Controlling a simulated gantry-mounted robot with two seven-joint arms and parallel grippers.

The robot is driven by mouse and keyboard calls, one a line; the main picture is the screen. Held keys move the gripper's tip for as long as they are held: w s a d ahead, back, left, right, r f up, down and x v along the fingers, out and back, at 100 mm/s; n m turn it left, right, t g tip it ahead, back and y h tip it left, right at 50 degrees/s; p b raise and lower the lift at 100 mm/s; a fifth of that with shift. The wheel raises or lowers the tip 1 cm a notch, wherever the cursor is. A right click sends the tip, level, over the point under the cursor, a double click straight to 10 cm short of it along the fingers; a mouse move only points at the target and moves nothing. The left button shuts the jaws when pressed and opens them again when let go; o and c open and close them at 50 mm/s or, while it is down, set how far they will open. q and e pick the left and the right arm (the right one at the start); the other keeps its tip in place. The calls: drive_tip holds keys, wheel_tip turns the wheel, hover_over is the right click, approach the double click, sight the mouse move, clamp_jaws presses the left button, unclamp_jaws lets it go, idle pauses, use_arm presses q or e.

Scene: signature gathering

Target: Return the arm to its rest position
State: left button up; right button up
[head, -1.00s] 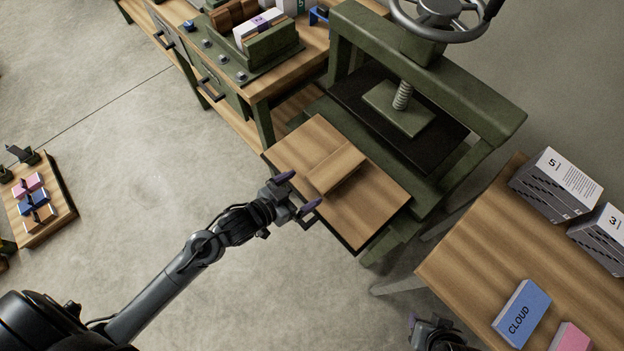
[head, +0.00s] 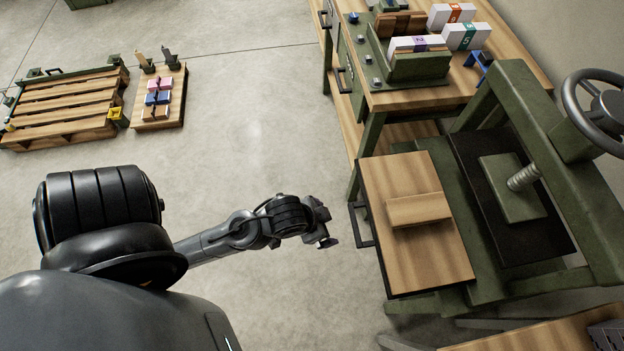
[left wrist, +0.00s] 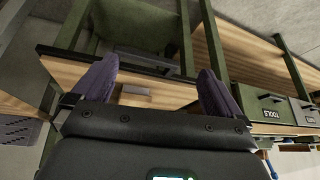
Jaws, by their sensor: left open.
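My left arm (head: 215,240) reaches in from the lower left in the head view. Its gripper (head: 328,226) is over the bare floor, left of the press and apart from it. In the left wrist view the two purple fingers (left wrist: 152,85) are spread apart with nothing between them. Beyond them is the wooden board of the press. My right gripper is not in the head view.
The green press (head: 480,120) has a wooden board (head: 445,255) with a small wooden block (head: 418,209) on it. A workbench (head: 420,98) stands behind. A pallet (head: 65,108) and a board with coloured blocks (head: 172,118) lie at the far left. Floor between is clear.

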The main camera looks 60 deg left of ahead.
use_arm(q)
drive_tip(key=s+g, duration=0.1)
drive_tip(key=s, duration=0.2)
drive_tip(key=shift+s+r+g, duration=0.15)
drive_tip(key=shift+r+g, duration=0.05)
drive_tip(key=shift+g, duration=0.2)
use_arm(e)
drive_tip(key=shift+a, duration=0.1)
